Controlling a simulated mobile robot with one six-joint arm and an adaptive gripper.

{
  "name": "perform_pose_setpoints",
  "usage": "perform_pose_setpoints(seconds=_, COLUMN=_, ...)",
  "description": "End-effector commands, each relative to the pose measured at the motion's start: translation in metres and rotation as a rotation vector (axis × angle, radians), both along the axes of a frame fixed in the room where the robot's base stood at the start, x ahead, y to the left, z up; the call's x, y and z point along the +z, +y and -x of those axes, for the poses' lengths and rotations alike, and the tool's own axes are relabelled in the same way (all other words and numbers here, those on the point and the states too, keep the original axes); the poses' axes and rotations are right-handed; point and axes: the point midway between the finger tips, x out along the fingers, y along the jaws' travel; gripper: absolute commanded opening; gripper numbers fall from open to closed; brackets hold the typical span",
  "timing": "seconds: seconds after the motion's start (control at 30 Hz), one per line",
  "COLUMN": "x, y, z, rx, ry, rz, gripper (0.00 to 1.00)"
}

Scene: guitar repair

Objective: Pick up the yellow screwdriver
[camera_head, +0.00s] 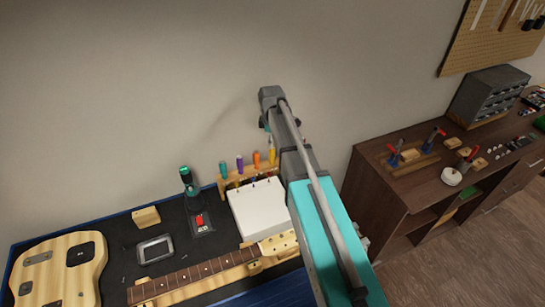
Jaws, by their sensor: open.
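The yellow screwdriver (271,156) stands upright at the right end of a wooden rack (234,180) by the wall. Its handle shows, close to the left side of my arm. My gripper (265,124) is above the yellow screwdriver, small and partly hidden by my arm's end. It is open and apart from the handle. A teal (223,169), a purple (239,162) and an orange screwdriver (256,160) stand in the same rack to the left.
A white box (258,208) stands in front of the rack. A guitar neck (205,272), guitar body (60,270) and green-topped tool (187,180) are on the dark bench mat (115,238). A brown cabinet (400,205) stands right.

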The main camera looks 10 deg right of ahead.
Motion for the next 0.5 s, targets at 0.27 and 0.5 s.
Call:
perform_pose_setpoints(seconds=0.27, x=-0.008, y=-0.001, z=-0.001, rx=0.0, ry=0.0, rz=0.0, gripper=0.74)
perform_pose_setpoints(seconds=0.5, x=-0.025, y=-0.003, z=-0.004, rx=0.0, ry=0.0, rz=0.0, gripper=0.74)
